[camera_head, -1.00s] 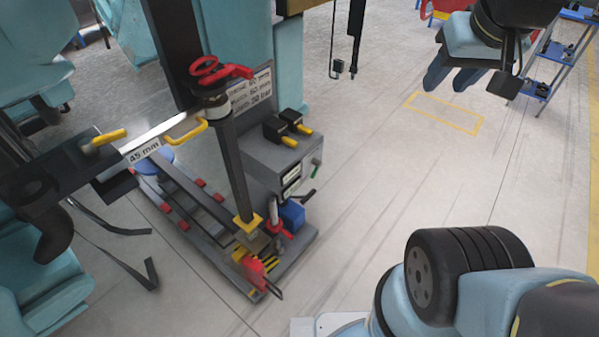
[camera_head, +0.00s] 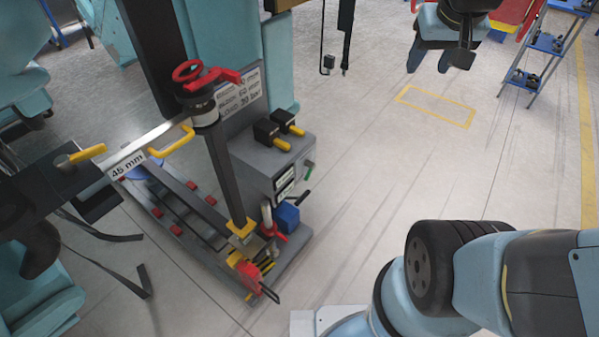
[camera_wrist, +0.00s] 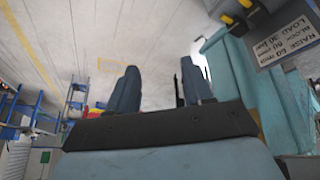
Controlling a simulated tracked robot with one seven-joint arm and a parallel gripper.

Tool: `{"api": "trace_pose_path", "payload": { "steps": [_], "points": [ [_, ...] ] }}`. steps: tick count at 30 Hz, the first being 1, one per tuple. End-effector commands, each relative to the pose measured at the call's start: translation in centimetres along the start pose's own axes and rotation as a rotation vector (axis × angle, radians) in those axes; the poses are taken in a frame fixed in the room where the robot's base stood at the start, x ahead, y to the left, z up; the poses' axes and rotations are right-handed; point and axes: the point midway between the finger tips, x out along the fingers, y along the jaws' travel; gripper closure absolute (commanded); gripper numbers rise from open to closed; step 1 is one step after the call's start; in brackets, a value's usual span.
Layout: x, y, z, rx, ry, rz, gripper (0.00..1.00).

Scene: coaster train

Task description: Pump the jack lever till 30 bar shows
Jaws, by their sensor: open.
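My gripper (camera_head: 428,50) hangs at the upper right of the head view, open and empty, well apart from the jack. Its two fingers also show in the wrist view (camera_wrist: 160,90). The jack unit, a grey box (camera_head: 270,160) with black and yellow handles, two small displays (camera_head: 285,180) and a green button, stands left of centre. A placard (camera_head: 248,92) behind it reads raise, block 60 mm and load 30 bar; it also shows in the wrist view (camera_wrist: 285,40). Red and black levers (camera_head: 272,228) sit low beside a blue block (camera_head: 289,216). The display readings are too small to read.
A bar labelled 45 mm (camera_head: 127,165) reaches left. A blue shelf rack (camera_head: 540,45) stands at upper right. The floor right of the jack is clear, with a yellow outlined rectangle (camera_head: 435,105).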

Motion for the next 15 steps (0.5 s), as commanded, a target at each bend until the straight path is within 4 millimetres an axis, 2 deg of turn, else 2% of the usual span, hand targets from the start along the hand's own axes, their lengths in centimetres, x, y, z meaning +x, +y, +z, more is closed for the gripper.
{"api": "trace_pose_path", "payload": {
  "steps": [1, 6, 15],
  "points": [
    [1.3, 0.1, -0.9, 0.001, -0.013, 0.008, 0.49],
    [5.5, 0.1, -3.6, 0.001, -0.03, 0.025, 0.49],
    [14.0, -0.1, -7.2, 0.003, -0.061, 0.022, 0.49]
  ]
}}
